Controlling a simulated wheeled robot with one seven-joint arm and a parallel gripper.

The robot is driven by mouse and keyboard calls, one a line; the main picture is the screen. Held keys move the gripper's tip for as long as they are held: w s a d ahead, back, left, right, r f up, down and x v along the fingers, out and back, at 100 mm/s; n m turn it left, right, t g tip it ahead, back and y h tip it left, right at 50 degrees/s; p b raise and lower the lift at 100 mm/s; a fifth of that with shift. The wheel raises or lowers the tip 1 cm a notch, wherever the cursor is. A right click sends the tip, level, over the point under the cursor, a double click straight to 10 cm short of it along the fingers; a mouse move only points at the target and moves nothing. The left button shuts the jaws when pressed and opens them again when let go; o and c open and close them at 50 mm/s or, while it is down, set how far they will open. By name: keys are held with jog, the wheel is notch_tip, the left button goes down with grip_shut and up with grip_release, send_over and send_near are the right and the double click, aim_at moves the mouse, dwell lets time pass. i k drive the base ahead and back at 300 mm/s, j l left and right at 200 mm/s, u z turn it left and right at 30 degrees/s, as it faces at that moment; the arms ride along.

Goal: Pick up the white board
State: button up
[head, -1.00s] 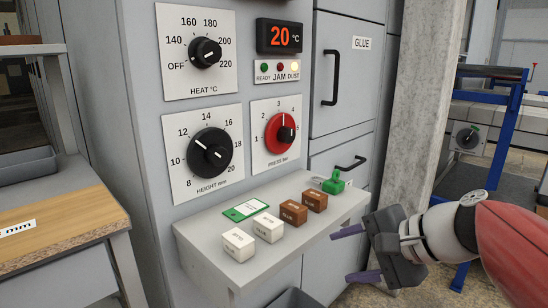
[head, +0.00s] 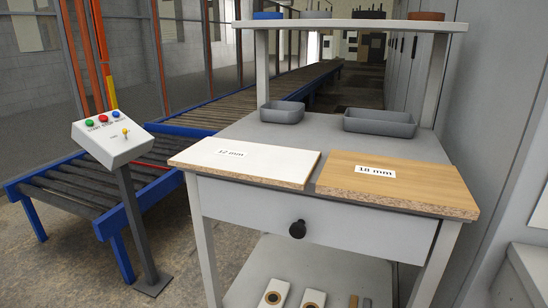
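The white board (head: 245,164) lies flat on the left front of a grey workbench (head: 340,145). It has a white top, a raw chipboard edge and a label reading 12 mm. Its front edge lies along the bench's front edge. A wood-coloured board (head: 410,183) labelled 18 mm lies flat to its right, close beside it. My gripper is not in view now.
Two grey trays (head: 282,112) (head: 379,122) stand behind the boards, under a raised shelf (head: 345,25). A drawer with a black knob (head: 297,229) is below. A control post (head: 113,142) and a roller conveyor (head: 95,195) stand left. Grey cabinets (head: 500,110) stand right.

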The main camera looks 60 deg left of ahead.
aim_at(279, 166)
jog(key=u, duration=0.5)
jog(key=k+u, duration=0.1)
jog(key=u, duration=1.35)
jog(key=k+j+u, duration=0.1)
jog(key=u, duration=0.4)
